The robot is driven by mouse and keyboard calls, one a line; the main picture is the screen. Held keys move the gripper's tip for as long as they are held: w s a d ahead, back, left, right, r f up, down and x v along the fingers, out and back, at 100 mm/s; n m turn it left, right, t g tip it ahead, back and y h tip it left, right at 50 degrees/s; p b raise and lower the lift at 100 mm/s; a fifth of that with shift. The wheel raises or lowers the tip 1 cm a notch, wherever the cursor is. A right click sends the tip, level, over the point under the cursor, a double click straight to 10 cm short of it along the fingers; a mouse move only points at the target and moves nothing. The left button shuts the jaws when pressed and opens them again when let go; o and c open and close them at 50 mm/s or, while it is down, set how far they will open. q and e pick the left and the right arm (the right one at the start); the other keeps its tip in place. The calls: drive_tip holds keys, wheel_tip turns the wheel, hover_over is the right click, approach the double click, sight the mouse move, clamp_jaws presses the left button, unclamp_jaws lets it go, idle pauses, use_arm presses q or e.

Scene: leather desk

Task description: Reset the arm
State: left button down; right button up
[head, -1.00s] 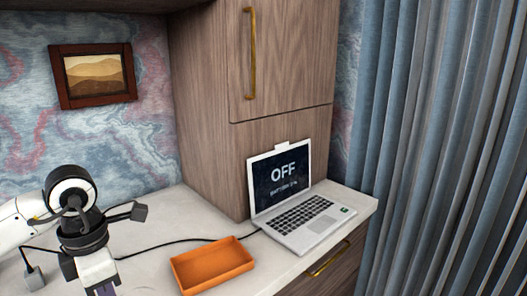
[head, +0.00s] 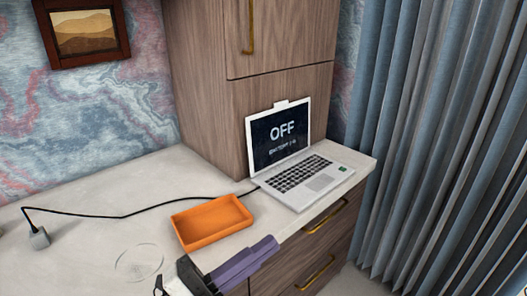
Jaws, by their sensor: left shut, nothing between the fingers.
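My left gripper (head: 272,246) comes in at the bottom middle, over the front edge of the desk. Its two purple-grey fingers lie together, shut and empty, pointing up and right. Most of my left arm is outside the frame. My right gripper is not in view.
An open laptop (head: 318,183) reading "OFF" stands on the desk (head: 85,205) at the right. A black cable runs from it to a grey plug block (head: 39,239). A faint clear round object (head: 138,263) lies near the tray. Drawers with brass handles are below.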

use_arm(q)
drive_tip(key=w+a+f+n+t+y, duration=0.2)
drive_tip(key=a+f+n+t+y, duration=0.3)
drive_tip(key=a+f+n+y, duration=0.5)
drive_tip(key=s+a+f+n+g+y, duration=0.2)
drive_tip(key=s+f+n, duration=0.4)
drive_tip(key=f, duration=0.6)
drive_tip(key=s+a+f+n+g+y, duration=0.3)
drive_tip(key=s+f+n, duration=0.4)
drive_tip(key=s+f, duration=0.3)
wheel_tip(320, 180, down, 2)
drive_tip(key=g+y, duration=0.1)
drive_tip(key=g, duration=0.1)
drive_tip(key=shift+s+a+f+g, duration=0.15)
drive_tip(key=shift+s+f+g, duration=0.1)
drive_tip(key=shift+s+g, duration=0.15)
drive_tip(key=shift+a, duration=0.1)
